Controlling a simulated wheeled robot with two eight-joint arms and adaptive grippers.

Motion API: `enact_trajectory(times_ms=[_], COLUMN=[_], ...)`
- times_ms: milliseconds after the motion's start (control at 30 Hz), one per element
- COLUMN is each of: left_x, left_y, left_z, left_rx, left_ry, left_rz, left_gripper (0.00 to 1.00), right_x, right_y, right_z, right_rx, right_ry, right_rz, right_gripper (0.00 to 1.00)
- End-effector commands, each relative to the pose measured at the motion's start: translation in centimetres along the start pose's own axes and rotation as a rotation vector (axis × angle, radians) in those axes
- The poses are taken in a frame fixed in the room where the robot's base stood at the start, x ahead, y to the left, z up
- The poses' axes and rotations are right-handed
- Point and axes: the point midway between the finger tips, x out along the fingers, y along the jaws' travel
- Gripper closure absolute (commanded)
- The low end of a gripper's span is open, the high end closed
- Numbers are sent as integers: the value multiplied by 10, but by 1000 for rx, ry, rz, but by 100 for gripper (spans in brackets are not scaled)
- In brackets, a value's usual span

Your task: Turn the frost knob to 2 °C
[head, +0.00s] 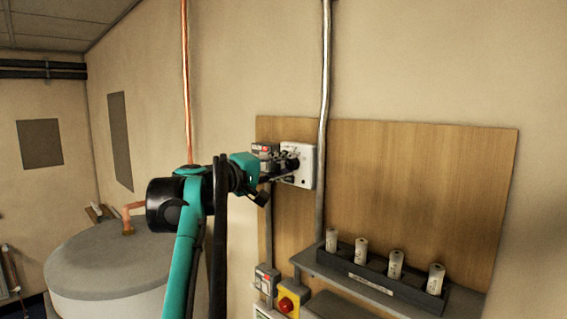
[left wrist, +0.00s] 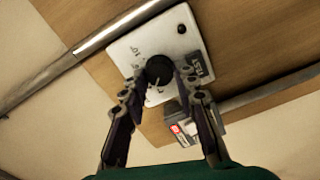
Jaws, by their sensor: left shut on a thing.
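The frost knob (left wrist: 158,71) is a dark round knob on a white control box (head: 307,155) fixed to the wooden board. The box also shows in the left wrist view (left wrist: 122,49), with markings around the knob too blurred to read. My left gripper (head: 288,163) reaches the front of the box from the left. In the left wrist view the two fingers (left wrist: 157,80) are shut on the knob, one on each side. The knob's pointer and exact setting cannot be read. My right gripper is not in view.
A metal conduit (head: 324,100) runs vertically beside the box. A grey device (head: 265,149) sits just left of it. Below right, a shelf (head: 330,263) bears a rack with several white cylinders. A yellow box with a red button (head: 287,303) is lower down.

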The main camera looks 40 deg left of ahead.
Motion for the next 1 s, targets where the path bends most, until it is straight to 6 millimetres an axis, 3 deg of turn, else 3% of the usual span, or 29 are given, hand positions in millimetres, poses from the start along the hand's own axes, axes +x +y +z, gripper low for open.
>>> enact_trajectory(times_ms=[400,1000], left_x=[0,0], left_y=[0,0], left_z=[0,0], left_rx=[-235,-285], left_ry=[1,1], left_rz=[1,1], left_gripper=[100,100], right_x=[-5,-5], right_y=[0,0], right_z=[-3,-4], right_rx=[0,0], right_ry=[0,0], right_rz=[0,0], right_gripper=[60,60])
